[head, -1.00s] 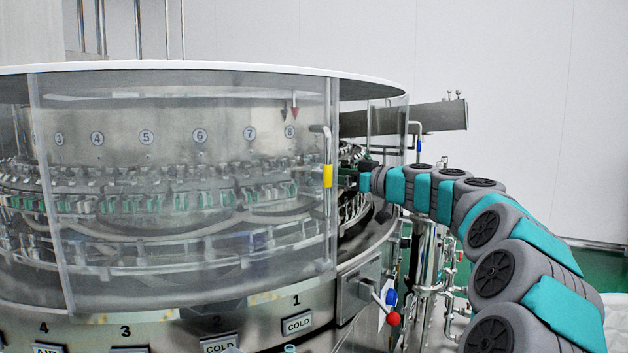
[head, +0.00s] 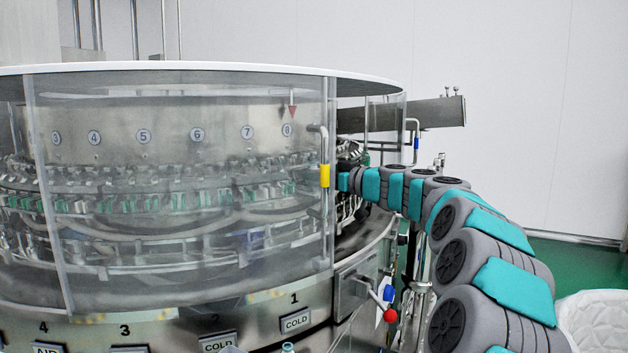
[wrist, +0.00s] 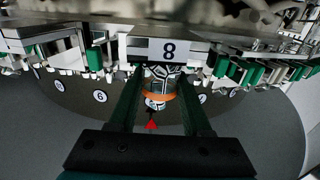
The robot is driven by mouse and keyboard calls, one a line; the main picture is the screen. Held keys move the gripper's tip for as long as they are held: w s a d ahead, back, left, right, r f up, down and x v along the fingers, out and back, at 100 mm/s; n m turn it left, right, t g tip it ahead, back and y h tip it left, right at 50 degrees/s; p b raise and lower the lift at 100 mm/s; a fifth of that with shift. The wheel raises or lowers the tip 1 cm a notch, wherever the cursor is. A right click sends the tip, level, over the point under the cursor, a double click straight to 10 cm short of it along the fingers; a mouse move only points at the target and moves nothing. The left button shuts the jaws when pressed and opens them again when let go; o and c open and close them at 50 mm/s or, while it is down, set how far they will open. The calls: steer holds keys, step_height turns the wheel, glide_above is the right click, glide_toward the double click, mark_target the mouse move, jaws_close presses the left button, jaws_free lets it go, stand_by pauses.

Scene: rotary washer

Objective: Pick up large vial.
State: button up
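My gripper (wrist: 160,88) has two dark green fingers, one on each side of this piece. The fingers look apart, with a gap on both sides of it. In the head view, my arm reaches into the right-hand opening of the washer, and the gripper is hidden behind the door frame and yellow handle.
The clear guard (head: 180,200) curves left of my arm. A yellow-gripped handle (head: 325,176) and a red-knobbed lever (head: 390,315) are near it.

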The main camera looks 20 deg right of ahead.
jaws_close()
stand_by(0.3)
